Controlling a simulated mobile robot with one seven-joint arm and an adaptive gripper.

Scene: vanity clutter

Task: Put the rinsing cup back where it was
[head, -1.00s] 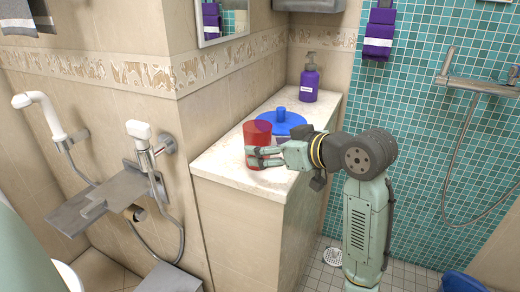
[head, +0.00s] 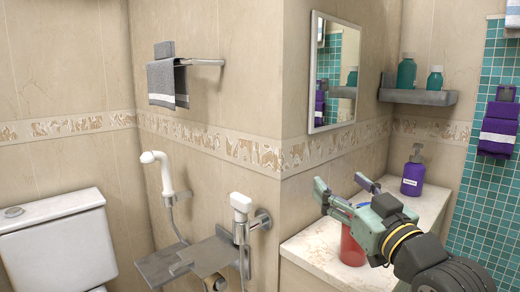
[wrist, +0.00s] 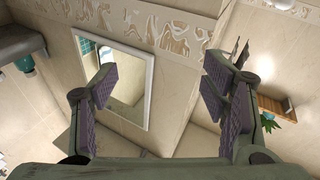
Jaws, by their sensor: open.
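The red rinsing cup (head: 352,245) stands upright on the pale counter (head: 312,252), near its front left end, in the head view. My gripper partly covers it. My gripper (head: 341,186) is open and empty, raised above the cup with its fingers pointing up and left. In the wrist view my gripper's two fingers (wrist: 162,72) are spread wide with nothing between them, in front of the wall and mirror. The cup is not in the wrist view.
A purple pump bottle (head: 412,174) stands farther back on the counter. A mirror (head: 334,75) hangs above, close to my gripper. A grey shelf (head: 418,97) holds two teal bottles. A toilet (head: 58,245) and a hand shower (head: 160,172) are at left.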

